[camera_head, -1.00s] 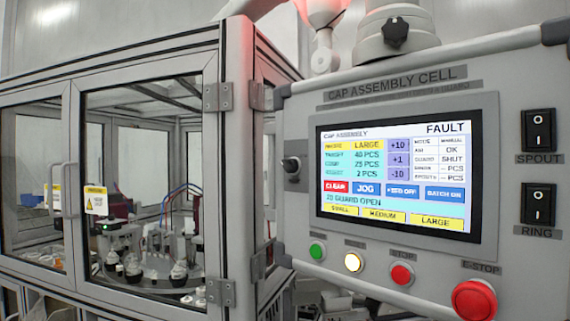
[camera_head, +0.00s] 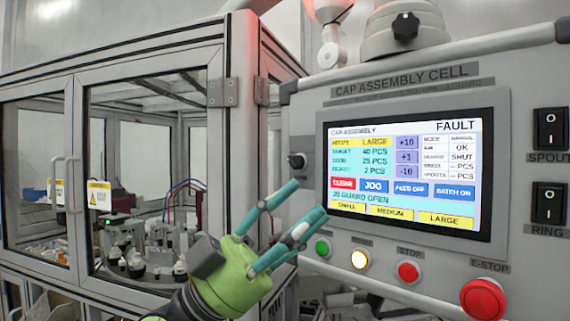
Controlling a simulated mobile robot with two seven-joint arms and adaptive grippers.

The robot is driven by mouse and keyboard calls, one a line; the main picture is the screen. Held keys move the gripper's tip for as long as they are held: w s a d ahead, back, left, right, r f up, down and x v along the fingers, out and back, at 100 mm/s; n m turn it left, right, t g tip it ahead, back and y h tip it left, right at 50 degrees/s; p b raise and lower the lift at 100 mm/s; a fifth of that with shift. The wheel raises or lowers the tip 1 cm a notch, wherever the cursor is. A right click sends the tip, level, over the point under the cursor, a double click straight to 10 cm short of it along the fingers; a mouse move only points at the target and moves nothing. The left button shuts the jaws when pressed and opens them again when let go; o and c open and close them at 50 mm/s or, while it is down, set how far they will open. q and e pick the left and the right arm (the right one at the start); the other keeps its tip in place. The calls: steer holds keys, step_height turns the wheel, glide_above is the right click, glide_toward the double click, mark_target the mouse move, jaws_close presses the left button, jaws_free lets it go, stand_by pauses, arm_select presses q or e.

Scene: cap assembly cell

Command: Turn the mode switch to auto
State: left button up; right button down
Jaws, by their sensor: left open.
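The mode switch looks to be the small black knob (camera_head: 297,162) on the left edge of the grey control panel (camera_head: 300,112); its label is not readable. The screen (camera_head: 404,172) shows a mode line that seems to read manual, and a FAULT heading. My left gripper (camera_head: 307,202), green with teal fingers, comes in from below. Its fingers are spread and empty, pointing up and right. In the picture, the fingertips lie just below the knob and apart from it. How far they are from the panel in depth I cannot tell. My right gripper is out of view.
Below the screen are a green button (camera_head: 323,248), a lit white button (camera_head: 360,259), a red stop button (camera_head: 409,271) and a larger red E-stop (camera_head: 483,299). Two black rocker switches sit at right. The framed glass guard (camera_head: 226,60) stands left of the panel.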

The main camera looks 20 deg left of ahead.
arm_select(q)
step_height(320, 180, up, 2)
steer(key=w+n+t+y, duration=0.1)
steer(key=w+n+y, duration=0.15)
steer(key=y, duration=0.35)
steer(key=n+t+y, duration=0.5)
steer(key=n+y, duration=0.4)
steer(key=y, duration=0.1)
glide_toward(290, 164)
steer(key=w, duration=0.2)
steer(key=p+x, duration=0.1)
steer(key=x, duration=0.2)
steer(key=p+x, duration=0.2)
steer(key=x, duration=0.1)
steer(key=shift+s+d+r, duration=0.15)
steer(key=shift+s+d, duration=0.05)
steer(key=shift+d, duration=0.15)
steer(key=shift+w+d+p, duration=0.3)
steer(key=shift+w+p, duration=0.15)
steer(key=shift+w, duration=0.05)
jaws_close()
